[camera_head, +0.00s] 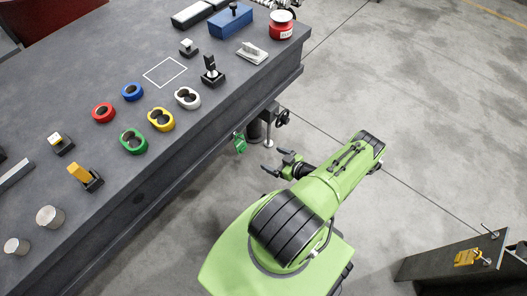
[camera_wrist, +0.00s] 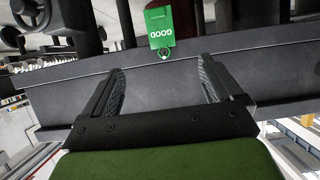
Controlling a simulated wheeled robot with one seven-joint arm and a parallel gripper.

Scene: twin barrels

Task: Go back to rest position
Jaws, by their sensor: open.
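My green arm (camera_head: 335,190) is folded over its base, beside the grey workbench. My gripper (camera_head: 276,161) is open and empty, off the front edge of the bench and apart from it. In the wrist view both fingers of my gripper (camera_wrist: 163,85) stand wide apart with nothing between them. Beyond them a green tag reading GOOD (camera_wrist: 161,30) shows; in the head view this tag (camera_head: 240,143) hangs at the bench's side. On the bench stand twin-hole barrels in white (camera_head: 187,98), yellow (camera_head: 161,119), green (camera_head: 134,141), blue (camera_head: 132,91) and red (camera_head: 103,112).
The dark bench top (camera_head: 75,90) also holds a blue box (camera_head: 230,20), a red round container (camera_head: 281,25), an orange block (camera_head: 80,173) and metal cylinders (camera_head: 50,216). A handwheel (camera_head: 282,118) juts from the bench side. A dark metal stand (camera_head: 465,262) is at lower right.

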